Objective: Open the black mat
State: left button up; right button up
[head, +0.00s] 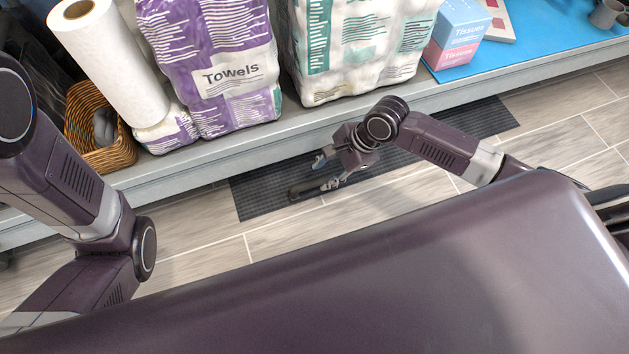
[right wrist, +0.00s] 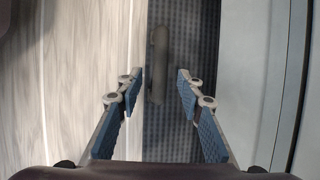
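The black mat (head: 262,195) is a dark, ribbed strip on the floor along the front of the shelf; my right arm hides part of it. A dark, rounded bar like a handle (head: 303,190) lies on or just above it near its left end. In the right wrist view the mat (right wrist: 205,30) runs up the picture, with the bar (right wrist: 157,60) left of its middle. My right gripper (head: 324,173) is open and empty over the mat. In the right wrist view its fingertips (right wrist: 160,80) stand on either side of the bar's lower part, not visibly touching it. My left gripper is out of view.
A grey shelf edge (head: 190,160) runs beside the mat. It bears towel packs (head: 235,75), a paper roll (head: 115,65), a wicker basket (head: 85,110) and tissue boxes (head: 458,35). The wooden floor (head: 215,250) in front of the mat is clear.

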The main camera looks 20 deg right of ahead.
aim_at(315, 182)
jog(key=shift+b+x, duration=1.55)
jog(key=shift+x, duration=0.95)
jog(key=shift+c, duration=0.3)
grip_shut()
